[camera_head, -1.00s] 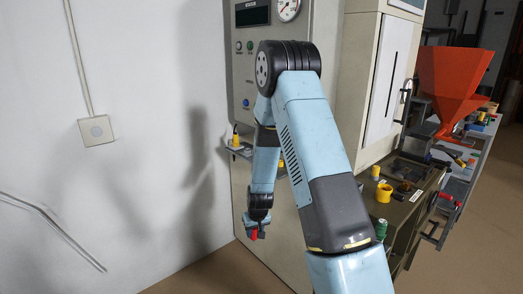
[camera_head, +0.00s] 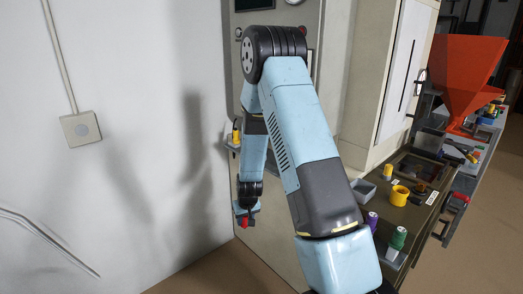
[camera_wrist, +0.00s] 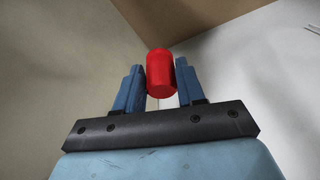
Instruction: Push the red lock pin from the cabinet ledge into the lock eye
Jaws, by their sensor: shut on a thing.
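My gripper (camera_head: 245,211) hangs low in front of the cabinet's lower front (camera_head: 270,232), pointing down. It is shut on the red lock pin (camera_head: 245,220). In the wrist view, the red pin (camera_wrist: 160,74) sits between the two blue fingers (camera_wrist: 159,88), its rounded end beyond their tips. A small cabinet ledge (camera_head: 233,146) with a yellow and black item (camera_head: 236,133) juts out at the cabinet's left edge, above the gripper. My arm covers much of the cabinet front. I cannot make out the lock eye in either view.
A white wall with a square plate (camera_head: 80,129) and a pipe (camera_head: 45,235) is at left. A bench at right carries a yellow cup (camera_head: 400,195), a grey bin (camera_head: 363,191), a purple item (camera_head: 372,220) and a green item (camera_head: 398,238). A red hopper (camera_head: 465,75) stands behind.

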